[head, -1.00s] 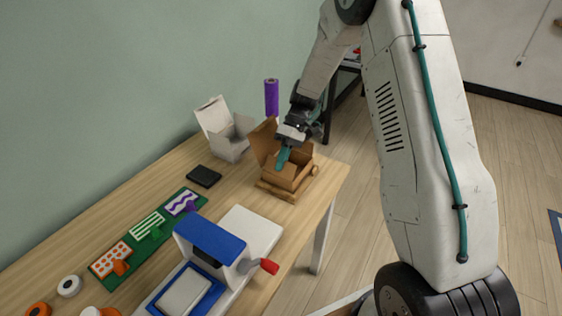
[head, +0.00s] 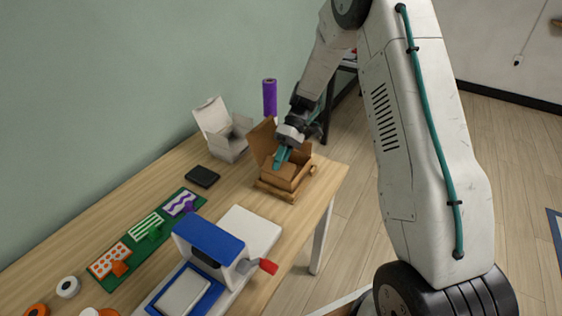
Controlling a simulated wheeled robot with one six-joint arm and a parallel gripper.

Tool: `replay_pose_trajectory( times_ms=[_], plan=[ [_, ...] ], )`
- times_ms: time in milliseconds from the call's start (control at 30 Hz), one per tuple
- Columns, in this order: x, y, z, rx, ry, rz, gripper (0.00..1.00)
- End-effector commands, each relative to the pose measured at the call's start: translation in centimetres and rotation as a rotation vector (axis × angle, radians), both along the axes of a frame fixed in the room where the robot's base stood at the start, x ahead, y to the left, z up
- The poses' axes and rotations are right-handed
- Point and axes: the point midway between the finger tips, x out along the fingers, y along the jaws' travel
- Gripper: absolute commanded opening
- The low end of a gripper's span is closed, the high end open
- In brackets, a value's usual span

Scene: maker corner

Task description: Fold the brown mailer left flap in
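The brown mailer (head: 291,183) sits at the far right end of the wooden table. Its lid (head: 261,140) stands up on the left side. A smaller brown flap (head: 283,170) slopes at the near left of the box opening. My gripper (head: 281,158) reaches down from above, its teal fingers at the box opening beside the flap. Whether the fingers touch the flap cannot be made out. The fingers look close together, but the gap between them is too small to judge.
An open white box (head: 228,140) stands behind the mailer to the left. A purple roll (head: 270,97) is at the back. A black pad (head: 202,177), a green board (head: 131,254) and a blue and white press (head: 208,243) lie nearer. Bare tabletop lies between pad and mailer.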

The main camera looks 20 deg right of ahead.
Motion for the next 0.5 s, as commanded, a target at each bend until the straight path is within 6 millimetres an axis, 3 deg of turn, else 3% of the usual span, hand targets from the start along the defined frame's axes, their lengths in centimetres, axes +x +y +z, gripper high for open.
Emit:
replay_pose_trajectory(
  times_ms=[167,500],
  plan=[
    [0.5,-0.7,0.9,0.000,-0.003,-0.001,0.24],
    [2.8,-3.7,4.8,0.000,-0.002,0.000,0.24]
  ],
)
